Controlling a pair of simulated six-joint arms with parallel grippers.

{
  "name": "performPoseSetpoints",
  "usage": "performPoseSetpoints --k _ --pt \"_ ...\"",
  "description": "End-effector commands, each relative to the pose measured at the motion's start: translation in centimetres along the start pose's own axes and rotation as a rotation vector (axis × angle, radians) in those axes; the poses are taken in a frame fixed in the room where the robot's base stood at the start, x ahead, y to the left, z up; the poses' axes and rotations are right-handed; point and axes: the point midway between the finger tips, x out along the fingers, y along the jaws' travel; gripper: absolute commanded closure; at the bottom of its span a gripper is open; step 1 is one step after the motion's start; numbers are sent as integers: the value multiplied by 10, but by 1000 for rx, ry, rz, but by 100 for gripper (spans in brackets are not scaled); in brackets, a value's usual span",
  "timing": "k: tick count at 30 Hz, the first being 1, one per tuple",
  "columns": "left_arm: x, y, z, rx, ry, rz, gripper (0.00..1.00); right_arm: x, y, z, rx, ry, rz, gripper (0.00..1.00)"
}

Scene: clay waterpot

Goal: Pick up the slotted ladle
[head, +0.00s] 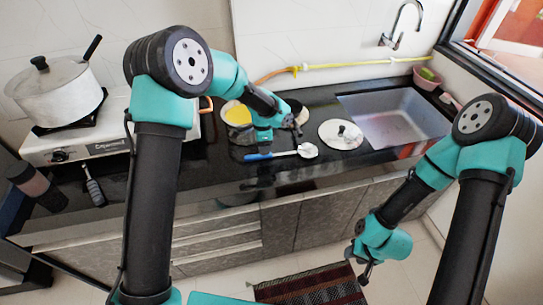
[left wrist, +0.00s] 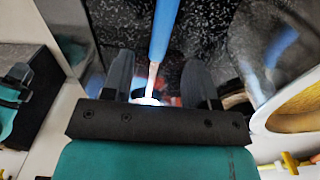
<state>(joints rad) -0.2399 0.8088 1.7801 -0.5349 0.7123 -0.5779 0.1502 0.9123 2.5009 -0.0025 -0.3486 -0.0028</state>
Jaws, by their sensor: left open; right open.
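The slotted ladle (head: 308,150), with a blue handle and a pale head, lies on the dark counter near its front edge. Its head points right in the head view. My left gripper (head: 294,125) is over the counter just behind the ladle in that picture. In the left wrist view the ladle's blue handle (left wrist: 164,30) and pale neck run between the two open fingers of my left gripper (left wrist: 158,75). The ladle's head is mostly hidden there by the gripper body; contact cannot be told. My right gripper (head: 366,272) is open and empty, low in front of the cabinets.
A pot lid (head: 340,134) lies right of the ladle, before the sink (head: 396,118). A pot (head: 62,90) sits on the stove at left. A black-handled utensil (head: 95,190) lies near the counter's front.

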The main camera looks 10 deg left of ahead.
Motion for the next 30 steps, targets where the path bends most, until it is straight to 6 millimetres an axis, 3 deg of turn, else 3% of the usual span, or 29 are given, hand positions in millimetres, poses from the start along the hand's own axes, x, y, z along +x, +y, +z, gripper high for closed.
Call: performPoseSetpoints --k 14,30 --pt "50 0 -1 -1 -1 1 47 0 0 0 0 0 0 57" --pt "52 0 -1 0 0 0 50 0 0 0 0 0 0 57"
